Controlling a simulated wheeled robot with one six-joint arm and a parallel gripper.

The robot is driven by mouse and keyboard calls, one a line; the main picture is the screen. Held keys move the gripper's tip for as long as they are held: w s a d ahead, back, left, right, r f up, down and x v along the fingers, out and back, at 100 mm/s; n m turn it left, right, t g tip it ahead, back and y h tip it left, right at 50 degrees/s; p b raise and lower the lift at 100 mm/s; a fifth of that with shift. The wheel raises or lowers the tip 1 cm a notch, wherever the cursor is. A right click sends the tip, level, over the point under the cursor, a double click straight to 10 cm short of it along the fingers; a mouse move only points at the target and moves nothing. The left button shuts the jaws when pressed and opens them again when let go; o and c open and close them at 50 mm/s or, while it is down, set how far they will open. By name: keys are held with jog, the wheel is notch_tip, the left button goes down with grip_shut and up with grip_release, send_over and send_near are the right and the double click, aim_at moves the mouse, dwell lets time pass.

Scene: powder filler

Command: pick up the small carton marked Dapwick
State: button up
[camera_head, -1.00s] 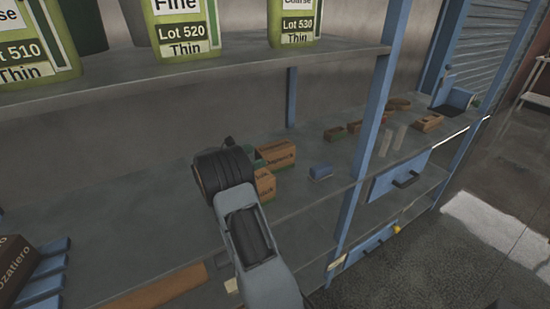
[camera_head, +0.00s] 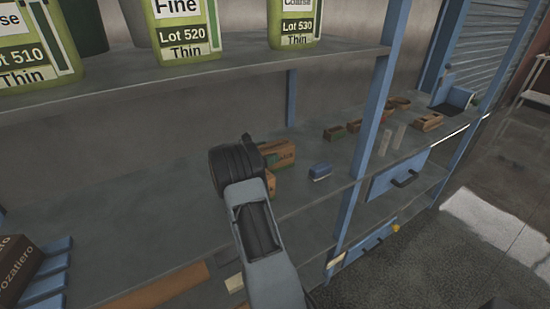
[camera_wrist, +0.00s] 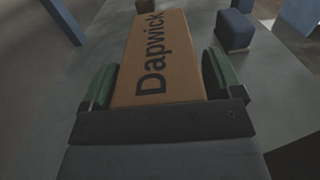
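The small carton marked Dapwick (camera_wrist: 158,55) is brown with dark lettering and fills the middle of the wrist view. My gripper (camera_wrist: 160,80) has its two green fingertips on either side of it, with a narrow gap at the right one; it looks open around the carton. In the head view my gripper (camera_head: 262,160) is at the near end of a brown carton (camera_head: 281,153) on the shelf, which appears to be the same one. My wrist hides part of it there.
Another brown carton (camera_head: 270,185) stands close in front, partly hidden by my arm. A blue box (camera_head: 320,172) is to the right; it also shows in the wrist view (camera_wrist: 235,30). A blue post (camera_head: 368,125) stands further right. Green canisters (camera_head: 183,30) fill the upper shelf.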

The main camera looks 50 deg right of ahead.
jog(key=c, duration=0.9)
jog(key=shift+c, duration=0.6)
jog(key=shift+r, duration=0.15)
